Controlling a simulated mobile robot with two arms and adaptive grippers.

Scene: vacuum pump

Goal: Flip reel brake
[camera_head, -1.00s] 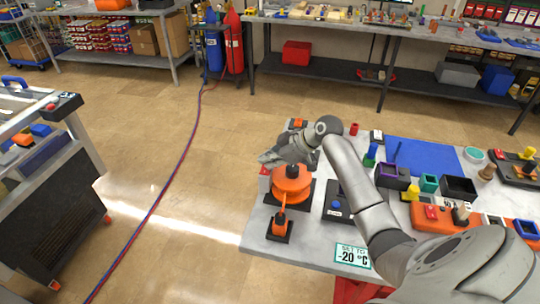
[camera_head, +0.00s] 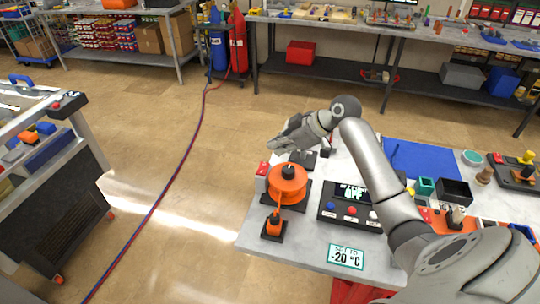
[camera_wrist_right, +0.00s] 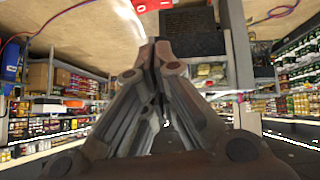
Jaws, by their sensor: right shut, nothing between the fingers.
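An orange reel (camera_head: 287,187) with a black knob on top sits on a dark base near the left edge of the table (camera_head: 300,257). An orange line runs from it to a small orange piece on a black block (camera_head: 274,226). Behind the reel is a dark plate (camera_head: 304,159), partly hidden by my arm. I cannot tell which part is the reel brake. My right gripper (camera_head: 272,147) is shut and empty, above and behind the reel, apart from it. Its closed fingertips also show in the right wrist view (camera_wrist_right: 153,52). My left gripper is out of view.
A white box with a red top (camera_head: 262,175) stands left of the reel. A black control box (camera_head: 350,206) with a lit display and buttons is to the right. A temperature sign (camera_head: 346,257) lies in front.

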